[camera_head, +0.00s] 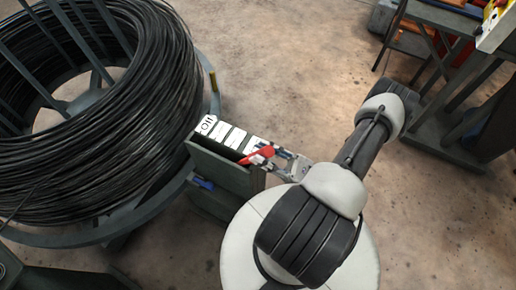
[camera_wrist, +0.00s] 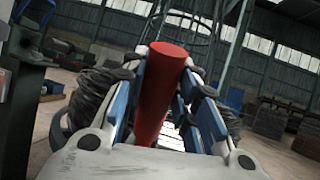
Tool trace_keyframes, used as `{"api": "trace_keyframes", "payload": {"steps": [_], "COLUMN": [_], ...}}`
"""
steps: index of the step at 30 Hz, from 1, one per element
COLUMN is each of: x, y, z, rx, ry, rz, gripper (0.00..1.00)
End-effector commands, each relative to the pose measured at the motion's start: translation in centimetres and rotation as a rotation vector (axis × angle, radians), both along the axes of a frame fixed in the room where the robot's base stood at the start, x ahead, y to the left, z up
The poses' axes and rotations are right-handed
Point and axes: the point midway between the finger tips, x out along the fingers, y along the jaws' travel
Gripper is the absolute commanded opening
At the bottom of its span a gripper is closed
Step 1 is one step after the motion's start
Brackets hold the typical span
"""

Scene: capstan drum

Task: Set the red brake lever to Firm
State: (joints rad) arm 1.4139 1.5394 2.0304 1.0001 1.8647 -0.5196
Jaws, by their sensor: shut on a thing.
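The red brake lever (camera_head: 258,155) shows on top of a dark grey box (camera_head: 222,168) beside the wire drum. A row of white labels (camera_head: 222,132) runs along the box top; the one at the far end appears to read "Off", and the others are too small to read. The lever lies toward the end of the row away from that label. My gripper (camera_head: 272,157) is shut on the lever. In the wrist view, the red lever (camera_wrist: 162,95) stands between the two blue-sided fingers of my gripper (camera_wrist: 168,80).
A large drum of black wire (camera_head: 110,120) fills the left side, with a grey rim (camera_head: 140,222) close to the box. A dark workbench (camera_head: 465,100) stands at the upper right. Bare concrete floor (camera_head: 290,60) lies open between them.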

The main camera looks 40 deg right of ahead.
Motion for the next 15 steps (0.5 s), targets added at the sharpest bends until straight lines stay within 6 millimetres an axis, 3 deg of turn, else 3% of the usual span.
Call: {"api": "trace_keyframes", "payload": {"steps": [8,9,15], "x": [-0.1,-0.09,-0.05], "y": [0.06,0.06,0.07], "z": [-0.43,-0.45,-0.36], "rx": [-0.011,-0.012,-0.008], "ry": [0.003,0.004,0.004], "rz": [0.003,0.004,0.003], "gripper": [0.0,0.29,0.43]}}
